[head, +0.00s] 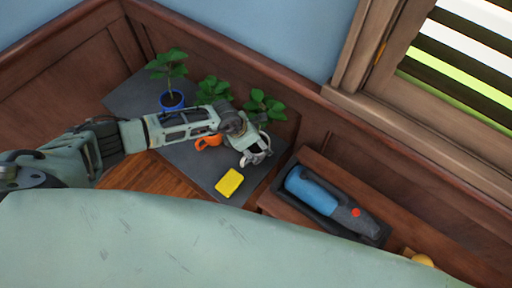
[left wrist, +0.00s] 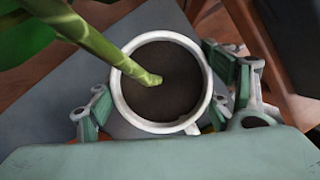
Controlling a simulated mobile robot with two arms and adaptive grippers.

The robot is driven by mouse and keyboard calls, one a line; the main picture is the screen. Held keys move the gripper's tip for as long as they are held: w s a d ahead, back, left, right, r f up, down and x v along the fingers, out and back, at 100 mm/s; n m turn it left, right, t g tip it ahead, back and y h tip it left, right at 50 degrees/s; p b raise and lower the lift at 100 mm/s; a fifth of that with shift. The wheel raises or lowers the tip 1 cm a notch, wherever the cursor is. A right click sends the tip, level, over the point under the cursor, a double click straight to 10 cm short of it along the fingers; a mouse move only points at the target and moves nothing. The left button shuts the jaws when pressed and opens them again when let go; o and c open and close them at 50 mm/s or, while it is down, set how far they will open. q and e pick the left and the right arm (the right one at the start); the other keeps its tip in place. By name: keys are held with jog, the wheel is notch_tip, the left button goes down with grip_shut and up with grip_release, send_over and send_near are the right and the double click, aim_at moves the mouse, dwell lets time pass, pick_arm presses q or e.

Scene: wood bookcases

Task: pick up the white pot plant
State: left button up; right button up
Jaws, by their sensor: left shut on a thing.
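The white pot plant (left wrist: 118,98) shows in the left wrist view as a round white rim with dark soil and a thick green stem leaning to the upper left. My left gripper (left wrist: 165,105) has its fingers on either side of the pot and is shut on it. In the head view the left gripper (head: 255,152) is over the grey surface, at the right of the group of plants. Green leaves (head: 264,105) show just behind it, and the pot is mostly hidden by the gripper. My right gripper is in neither view.
A blue handheld vacuum (head: 320,192) lies on the wooden shelf to the right. Wood-panelled walls and a window close off the back.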

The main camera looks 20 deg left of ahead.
pick_arm(q)
jog(key=shift+w+a+r, duration=0.1)
jog(key=c, duration=1.2)
